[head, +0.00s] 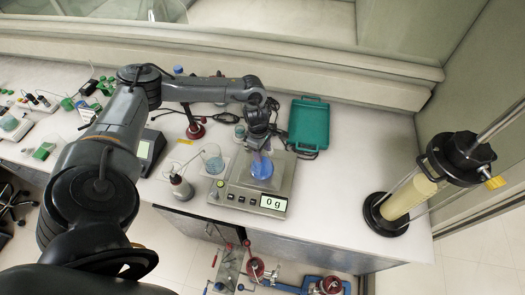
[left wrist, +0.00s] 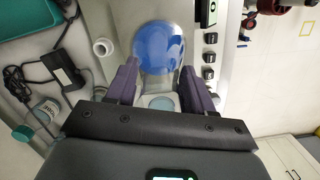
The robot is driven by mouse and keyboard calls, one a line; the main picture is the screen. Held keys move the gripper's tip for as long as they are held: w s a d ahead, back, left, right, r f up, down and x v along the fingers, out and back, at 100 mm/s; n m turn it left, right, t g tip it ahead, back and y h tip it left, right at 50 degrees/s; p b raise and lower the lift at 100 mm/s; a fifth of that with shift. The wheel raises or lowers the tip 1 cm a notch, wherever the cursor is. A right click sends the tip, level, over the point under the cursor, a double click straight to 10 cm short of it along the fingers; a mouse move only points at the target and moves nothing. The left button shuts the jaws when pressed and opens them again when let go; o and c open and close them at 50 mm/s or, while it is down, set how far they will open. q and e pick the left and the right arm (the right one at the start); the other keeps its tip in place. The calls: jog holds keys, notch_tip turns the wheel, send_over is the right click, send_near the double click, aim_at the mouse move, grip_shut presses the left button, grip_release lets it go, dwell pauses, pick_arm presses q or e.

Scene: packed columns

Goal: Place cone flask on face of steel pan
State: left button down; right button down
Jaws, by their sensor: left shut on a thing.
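The cone flask (head: 262,168) holds blue liquid and is upright over the steel pan (head: 284,180) of a balance. My left gripper (head: 259,147) is shut on the flask's upper part, pointing down from above. In the left wrist view the flask's blue body (left wrist: 158,48) shows beyond the two purple fingers of my left gripper (left wrist: 160,92), with the neck between them. The balance display (head: 271,203) reads 0 g. I cannot tell whether the flask's base touches the pan. My right gripper is not in view.
A tall cylinder apparatus (head: 408,198) stands at the right. The bench between it and the balance is clear.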

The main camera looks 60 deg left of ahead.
pick_arm(q)
jog(key=shift+f, duration=0.5)
jog(key=shift+f, duration=0.15)
jog(key=shift+c, duration=2.1)
grip_release()
